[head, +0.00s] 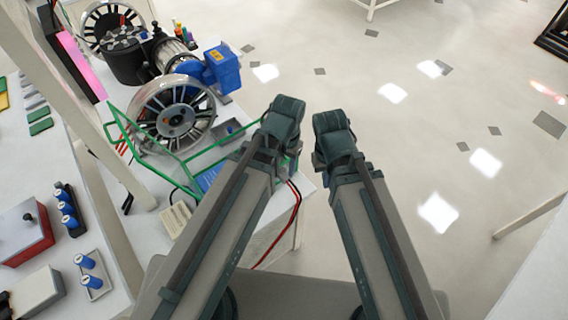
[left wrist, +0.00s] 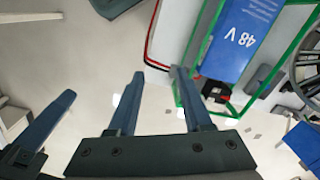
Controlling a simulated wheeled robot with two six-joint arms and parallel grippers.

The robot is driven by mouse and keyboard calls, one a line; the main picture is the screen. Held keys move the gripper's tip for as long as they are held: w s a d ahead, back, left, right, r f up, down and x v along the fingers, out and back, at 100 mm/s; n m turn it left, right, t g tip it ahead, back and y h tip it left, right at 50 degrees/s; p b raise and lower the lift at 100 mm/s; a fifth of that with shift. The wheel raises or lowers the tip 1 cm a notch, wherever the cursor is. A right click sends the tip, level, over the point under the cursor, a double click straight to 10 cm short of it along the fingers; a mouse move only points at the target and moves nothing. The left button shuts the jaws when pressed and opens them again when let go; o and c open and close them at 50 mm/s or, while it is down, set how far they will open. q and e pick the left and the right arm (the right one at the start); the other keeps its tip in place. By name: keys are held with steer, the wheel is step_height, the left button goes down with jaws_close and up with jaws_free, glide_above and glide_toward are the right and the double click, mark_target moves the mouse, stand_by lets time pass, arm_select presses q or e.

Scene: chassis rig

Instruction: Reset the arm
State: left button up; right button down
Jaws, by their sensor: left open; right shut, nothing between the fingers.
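Both my arms reach forward from the bottom of the head view, side by side with a narrow gap between them. The left arm passes over the table's near right corner; the right arm is over the floor. A blue-grey finger shape at the left, seemingly my right gripper (left wrist: 68,95), looks closed and empty. Neither touches anything that I can see.
A white table (head: 225,128) at left holds a green frame (head: 150,178), a wheel (head: 174,117) and a blue box (head: 222,68). A blue 48 V battery (left wrist: 240,40) lies by the left gripper. A red cable (head: 297,205) hangs off the edge.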

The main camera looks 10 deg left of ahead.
arm_select(q)
steer(key=shift+s, duration=0.2)
steer(key=shift+n+y, duration=0.4)
steer(key=s+f+b, duration=0.3)
steer(key=f+b, duration=0.1)
steer(key=shift+d, duration=0.3)
